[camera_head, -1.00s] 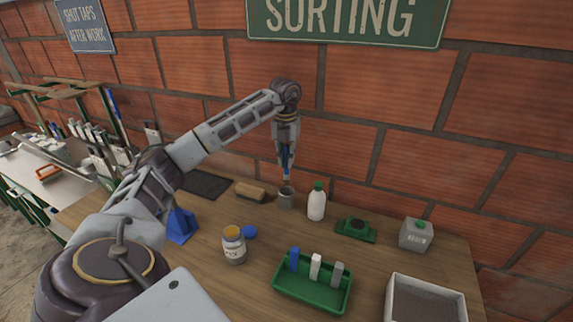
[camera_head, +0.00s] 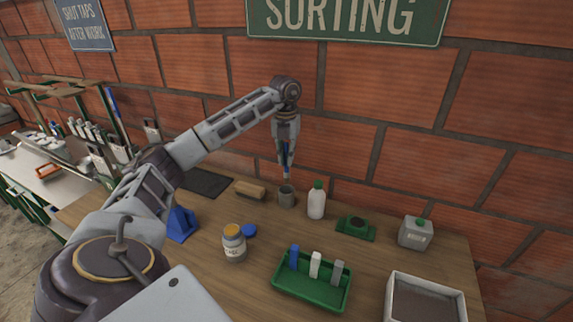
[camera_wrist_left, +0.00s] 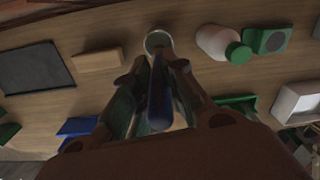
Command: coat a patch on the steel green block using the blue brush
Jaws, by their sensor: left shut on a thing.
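My left gripper (camera_head: 287,146) is shut on the blue brush (camera_head: 286,165), which points down with its tip just above or at the mouth of a grey cup (camera_head: 286,197). In the left wrist view, the blue brush handle (camera_wrist_left: 160,100) lies between the fingers and the cup (camera_wrist_left: 158,38) is just beyond. I cannot tell whether the tip is inside the cup. A green block (camera_head: 367,233) with a dark round spot on top, which looks like the steel green block, sits to the right, behind the green tray. My right gripper is not in view.
A white bottle (camera_head: 316,203) with a green cap stands close right of the cup. A tan block (camera_head: 250,190) lies left. A jar (camera_head: 234,246), green tray (camera_head: 310,294) with upright pieces, grey canister (camera_head: 415,235) and open white box (camera_head: 392,303) stand around. The brick wall is close behind.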

